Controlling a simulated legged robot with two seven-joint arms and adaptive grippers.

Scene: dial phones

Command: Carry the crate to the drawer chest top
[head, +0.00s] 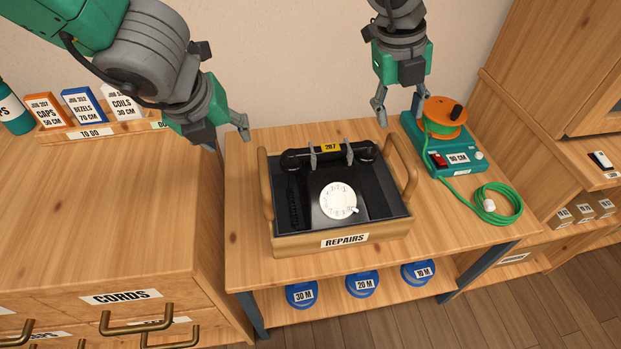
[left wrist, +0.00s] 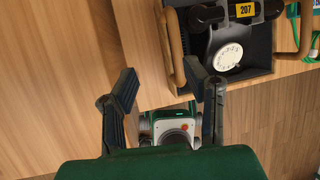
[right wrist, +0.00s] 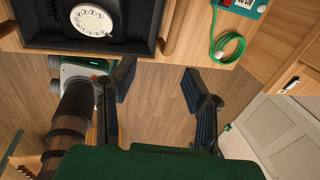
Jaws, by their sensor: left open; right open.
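The wooden crate (head: 290,243), labelled REPAIRS, stands on the workbench and holds a black dial phone (head: 372,192) tagged 207. It has a hoop handle on each side, the left handle (head: 265,184) and the right handle (head: 402,166). My left gripper (head: 228,138) is open and empty, above and left of the crate's left handle. My right gripper (head: 399,110) is open and empty, above and behind the right handle. The crate's left part shows in the left wrist view (left wrist: 176,75). The drawer chest top (head: 120,190) is to the left of the bench.
A teal device with an orange cord reel (head: 445,115) and a green coiled cord (head: 497,204) lie right of the crate. A rack of small boxes (head: 85,130) and a teal bottle (head: 14,112) stand at the chest's back. The chest's middle and front are clear.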

